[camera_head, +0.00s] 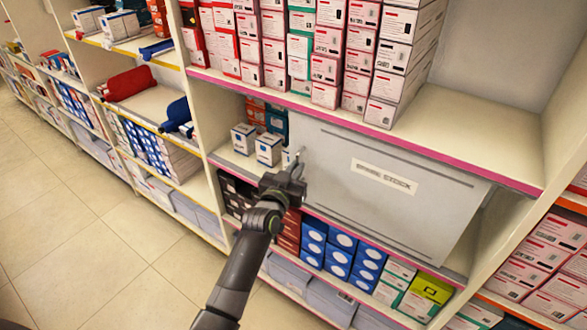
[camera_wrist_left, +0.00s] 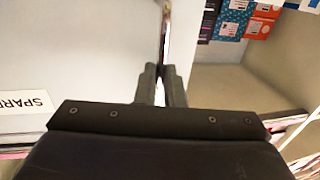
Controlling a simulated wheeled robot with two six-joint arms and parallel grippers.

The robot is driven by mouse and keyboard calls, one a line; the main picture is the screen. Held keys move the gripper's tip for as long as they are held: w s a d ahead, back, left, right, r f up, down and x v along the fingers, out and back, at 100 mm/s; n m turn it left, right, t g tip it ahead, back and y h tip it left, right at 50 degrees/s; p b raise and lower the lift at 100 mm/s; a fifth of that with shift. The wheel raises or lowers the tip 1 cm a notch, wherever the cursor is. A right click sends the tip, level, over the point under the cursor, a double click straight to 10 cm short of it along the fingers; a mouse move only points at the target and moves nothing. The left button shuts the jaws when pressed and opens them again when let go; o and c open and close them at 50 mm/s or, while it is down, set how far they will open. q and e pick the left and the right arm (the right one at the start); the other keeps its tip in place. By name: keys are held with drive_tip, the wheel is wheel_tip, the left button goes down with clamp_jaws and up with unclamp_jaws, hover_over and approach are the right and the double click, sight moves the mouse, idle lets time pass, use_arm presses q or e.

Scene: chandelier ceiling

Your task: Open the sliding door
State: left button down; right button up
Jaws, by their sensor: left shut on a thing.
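The sliding door (camera_head: 400,215) is a light grey panel with a "SPARE STOCK" label, set in the shelf bay below a pink-edged shelf. Its left edge stands beside an open part of the compartment where boxes show. In the left wrist view the fingers (camera_wrist_left: 161,84) are close together at the edge of the door (camera_wrist_left: 75,55), with the open compartment on the other side. My right gripper is not in view.
White and blue boxes (camera_head: 268,149) stand in the open part left of the door. More shelving continues left and right. The tiled floor (camera_head: 90,220) at the left is clear.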

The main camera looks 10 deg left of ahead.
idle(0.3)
use_arm(q)
drive_tip(key=c, duration=1.5)
unclamp_jaws()
drive_tip(key=shift+c, duration=0.2)
drive_tip(key=shift+s, duration=0.1)
drive_tip(key=s+a+b, duration=0.2)
drive_tip(key=s+b, duration=0.2)
drive_tip(key=s, duration=1.3)
drive_tip(key=shift+a, duration=0.3)
